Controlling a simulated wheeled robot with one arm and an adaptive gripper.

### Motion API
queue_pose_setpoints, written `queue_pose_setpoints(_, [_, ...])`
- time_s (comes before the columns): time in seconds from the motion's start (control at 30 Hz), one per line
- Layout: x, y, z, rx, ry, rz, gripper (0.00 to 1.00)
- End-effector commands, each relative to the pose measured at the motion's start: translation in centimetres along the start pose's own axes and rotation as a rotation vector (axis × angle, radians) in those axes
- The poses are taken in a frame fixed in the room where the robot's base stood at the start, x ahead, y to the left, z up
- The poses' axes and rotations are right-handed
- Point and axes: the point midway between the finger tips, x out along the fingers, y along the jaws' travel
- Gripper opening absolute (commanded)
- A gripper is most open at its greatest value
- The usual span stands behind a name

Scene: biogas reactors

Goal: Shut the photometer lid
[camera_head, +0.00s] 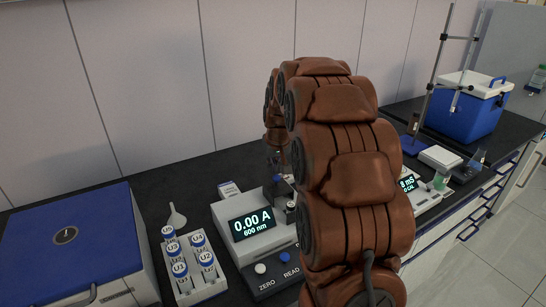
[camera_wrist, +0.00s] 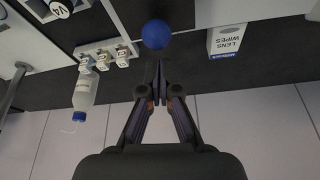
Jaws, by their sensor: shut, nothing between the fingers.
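The photometer (camera_head: 238,213) stands on the dark bench left of my arm in the head view. Its display reads 0.00 A, 600 nm. My arm covers its right side, so the lid's position is not clear there. In the wrist view my gripper (camera_wrist: 159,72) is shut and empty. A round blue knob (camera_wrist: 156,34) is just beyond its fingertips; contact cannot be told. Which part carries the knob is also unclear. The photometer's pale body (camera_wrist: 205,12) appears to be at the top edge of the wrist view.
A rack of blue-capped vials (camera_head: 197,276) and a blue-topped box (camera_head: 75,240) stand left of the photometer. A lens wipes box (camera_wrist: 227,41) is near my gripper. A bottle (camera_wrist: 86,92) is at the wrist view's left. A blue cooler (camera_head: 466,111) stands far right.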

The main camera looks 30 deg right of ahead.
Motion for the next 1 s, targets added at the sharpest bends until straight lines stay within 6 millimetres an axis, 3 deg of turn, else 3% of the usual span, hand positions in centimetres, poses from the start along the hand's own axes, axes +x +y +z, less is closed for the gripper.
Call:
queue_pose_setpoints(0.2, [-0.3, 0.0, 1.0, 0.001, 0.002, 0.0, 0.0])
queue_pose_setpoints(0.77, [-0.3, 0.1, 1.4, 0.0, 0.002, 0.0, 0.0])
queue_pose_setpoints(1.0, [-0.8, 0.5, 3.3, 0.002, 0.002, 0.0, 0.0])
